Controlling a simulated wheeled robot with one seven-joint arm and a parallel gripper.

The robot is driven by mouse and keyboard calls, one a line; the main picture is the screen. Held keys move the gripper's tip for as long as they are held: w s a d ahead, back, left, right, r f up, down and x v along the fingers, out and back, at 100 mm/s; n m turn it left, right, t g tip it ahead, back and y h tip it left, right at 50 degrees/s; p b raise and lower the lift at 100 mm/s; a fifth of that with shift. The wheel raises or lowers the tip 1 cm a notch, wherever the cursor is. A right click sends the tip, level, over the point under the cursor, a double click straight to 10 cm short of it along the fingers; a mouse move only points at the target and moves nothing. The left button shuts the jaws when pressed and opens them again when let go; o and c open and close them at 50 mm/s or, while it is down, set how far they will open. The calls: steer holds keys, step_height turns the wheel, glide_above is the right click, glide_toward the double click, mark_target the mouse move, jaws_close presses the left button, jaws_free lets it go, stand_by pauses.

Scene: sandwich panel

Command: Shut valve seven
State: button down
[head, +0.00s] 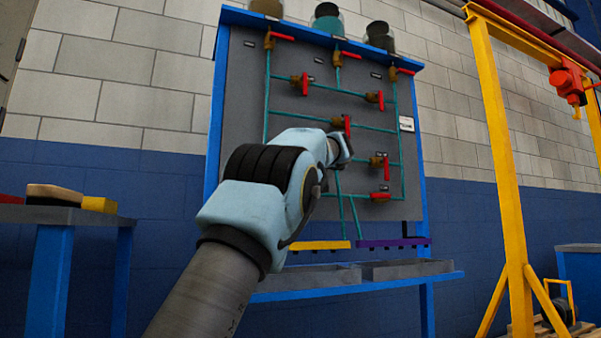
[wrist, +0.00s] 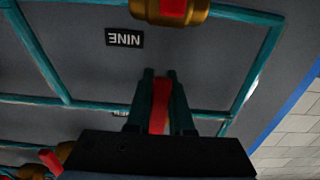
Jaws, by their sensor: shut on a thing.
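The valve panel (head: 240,100) stands upright ahead, with teal pipes and several red-handled brass valves. My gripper (head: 343,148) is at its middle right, and in the wrist view its two dark fingers (wrist: 160,76) are closed around a red valve handle (wrist: 159,104). This handle looks upright, across the sideways pipe. The head view shows a red handle (head: 347,126) at the gripper's end. The wrist view is upside down, and the label NINE (wrist: 124,38) reads there beside another brass valve (wrist: 171,8). I cannot see a label for the held valve; my gripper covers its body in the wrist view.
Other red handles are close by, at upper right (head: 380,98) and lower right (head: 386,168). Jars (head: 327,20) stand on the panel's top. Grey trays (head: 400,268) sit on a shelf below. A yellow gantry frame (head: 497,130) stands right, a workbench (head: 60,215) left.

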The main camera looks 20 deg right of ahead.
steer(key=shift+d, duration=0.1)
steer(key=c, duration=0.8)
jaws_free()
steer(key=s+d+b, duration=0.1)
steer(key=s, duration=0.9)
steer(key=shift+s+d+b, duration=0.15)
steer(key=shift+s+b, duration=0.2)
steer(key=shift+b, duration=0.05)
